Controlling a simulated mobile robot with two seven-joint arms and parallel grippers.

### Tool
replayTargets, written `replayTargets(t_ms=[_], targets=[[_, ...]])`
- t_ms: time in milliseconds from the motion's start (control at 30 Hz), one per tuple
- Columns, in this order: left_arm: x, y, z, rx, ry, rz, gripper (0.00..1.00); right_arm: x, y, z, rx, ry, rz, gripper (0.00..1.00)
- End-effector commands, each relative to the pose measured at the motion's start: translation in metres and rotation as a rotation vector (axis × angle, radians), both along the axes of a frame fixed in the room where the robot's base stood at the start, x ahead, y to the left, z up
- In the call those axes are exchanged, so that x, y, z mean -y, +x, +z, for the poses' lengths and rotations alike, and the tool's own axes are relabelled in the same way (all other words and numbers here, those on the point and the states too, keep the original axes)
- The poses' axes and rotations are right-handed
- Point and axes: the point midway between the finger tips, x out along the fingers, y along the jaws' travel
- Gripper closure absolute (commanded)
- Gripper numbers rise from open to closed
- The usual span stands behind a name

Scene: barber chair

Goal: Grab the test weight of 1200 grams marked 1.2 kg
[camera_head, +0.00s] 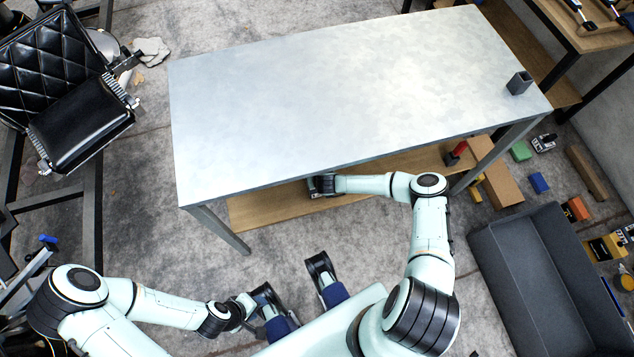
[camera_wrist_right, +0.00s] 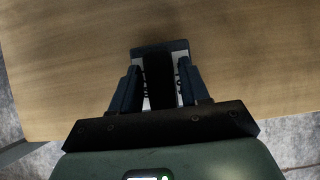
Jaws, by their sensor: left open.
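A dark block with white, partly legible side labels (camera_wrist_right: 160,48) lies between the fingers of my right gripper (camera_wrist_right: 160,82) in the right wrist view. The number on the labels cannot be read, so I cannot tell whether it is the 1.2 kg weight. Whether the fingers touch the block is unclear. In the head view my right gripper (camera_head: 321,186) reaches the wooden lower shelf, partly under the table's front edge. My left gripper (camera_head: 258,304) is open and low in front of the table, apart from it.
The grey table (camera_head: 320,85) has a small dark grey container (camera_head: 519,83) at its right end. The wooden lower shelf (camera_head: 265,207) lies beneath. A black barber chair (camera_head: 75,115) stands left. A dark grey bin (camera_head: 545,275) and scattered small items are at right. The tabletop is mostly clear.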

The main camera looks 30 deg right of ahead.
Motion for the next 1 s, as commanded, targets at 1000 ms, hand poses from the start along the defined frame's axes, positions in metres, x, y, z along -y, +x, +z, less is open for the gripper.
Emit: replayTargets(t_ms=[1000], targets=[[-0.0002, -0.0003, -0.0002, -0.001, 0.0, 0.0, 0.57, 0.0006, -0.0006, 0.0, -0.001, -0.002, 0.0, 1.0]])
